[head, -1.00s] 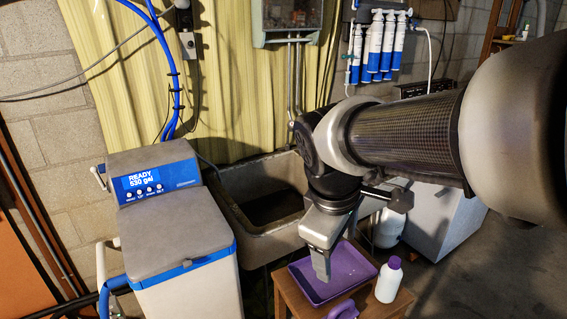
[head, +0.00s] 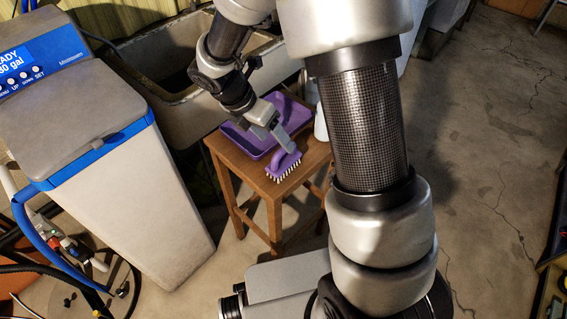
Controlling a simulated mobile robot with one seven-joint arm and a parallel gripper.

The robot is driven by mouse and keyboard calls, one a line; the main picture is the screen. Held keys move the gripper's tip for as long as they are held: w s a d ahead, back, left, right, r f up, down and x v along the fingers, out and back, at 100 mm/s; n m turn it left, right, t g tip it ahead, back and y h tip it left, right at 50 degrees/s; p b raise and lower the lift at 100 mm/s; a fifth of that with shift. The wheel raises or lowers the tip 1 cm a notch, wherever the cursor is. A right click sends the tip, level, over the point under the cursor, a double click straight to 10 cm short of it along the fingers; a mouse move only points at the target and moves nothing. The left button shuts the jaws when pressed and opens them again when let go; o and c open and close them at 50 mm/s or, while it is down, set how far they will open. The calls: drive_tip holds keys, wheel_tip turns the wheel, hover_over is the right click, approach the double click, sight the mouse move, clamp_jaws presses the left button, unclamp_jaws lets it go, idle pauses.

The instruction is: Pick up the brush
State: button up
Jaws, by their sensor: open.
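The purple brush (head: 283,166) with white bristles lies on the wooden stool (head: 246,177), near its front edge. My gripper (head: 276,148) is just above and behind the brush, pointing down. One finger reaches down to the brush handle and overlaps it in the picture. I cannot tell whether it touches. The gripper is open, and the brush rests on the stool.
A purple tray (head: 237,137) lies on the stool behind the brush. A white bottle (head: 320,126) stands at the right, partly hidden by my arm. The water softener (head: 150,175) is at the left and a stone sink (head: 178,115) behind. Open floor (head: 480,190) lies to the right.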

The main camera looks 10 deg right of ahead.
sight(287, 155)
drive_tip(key=b+x, duration=0.3)
drive_tip(key=x, duration=0.6)
drive_tip(key=shift+d+f, duration=0.1)
drive_tip(key=shift+f, duration=0.25)
drive_tip(key=c, duration=1.3)
drive_tip(key=shift+c, duration=0.4)
drive_tip(key=shift+r, duration=0.2)
wheel_tip(287, 155, up, 10)
drive_tip(key=p, duration=0.3)
drive_tip(key=shift+f+p, duration=0.1)
drive_tip(key=shift+p, duration=0.2)
